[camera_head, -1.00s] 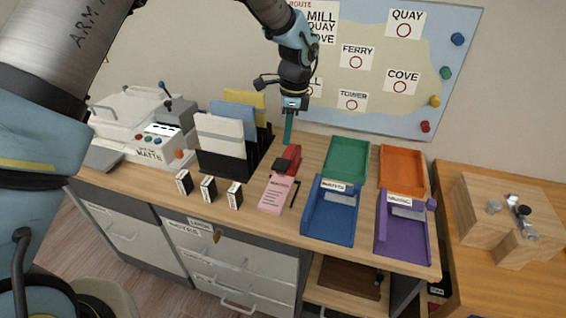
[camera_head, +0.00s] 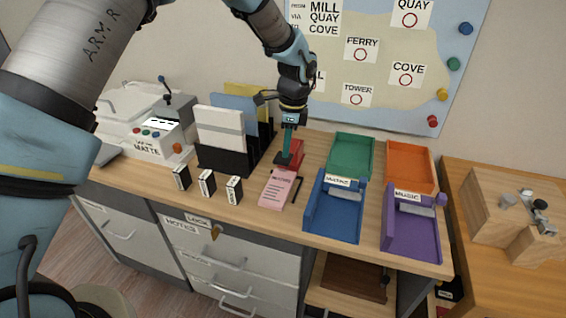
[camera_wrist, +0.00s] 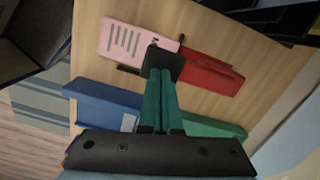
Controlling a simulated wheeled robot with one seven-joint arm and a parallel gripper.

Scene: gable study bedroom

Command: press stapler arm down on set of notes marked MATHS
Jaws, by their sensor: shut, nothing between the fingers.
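The red stapler (camera_head: 296,147) lies on the desk with its dark front pad (camera_head: 282,160) toward the pink notes. The pink notes (camera_head: 277,190) lie flat, their far end at the stapler's front; their heading is too small to read surely. My gripper (camera_head: 286,155) is shut and empty, its green fingers pointing down at the dark pad. In the wrist view the fingertips (camera_wrist: 158,72) overlap the black pad (camera_wrist: 164,62); I cannot tell whether they press it. The red stapler body (camera_wrist: 212,72) and pink notes (camera_wrist: 128,42) show on either side.
Blue (camera_head: 333,210), green (camera_head: 351,160), orange (camera_head: 407,166) and purple (camera_head: 414,232) trays stand right of the stapler. A black file rack (camera_head: 222,158) stands to the left, with several small labelled boxes (camera_head: 207,183) before it. A dark pen (camera_head: 296,190) lies beside the notes.

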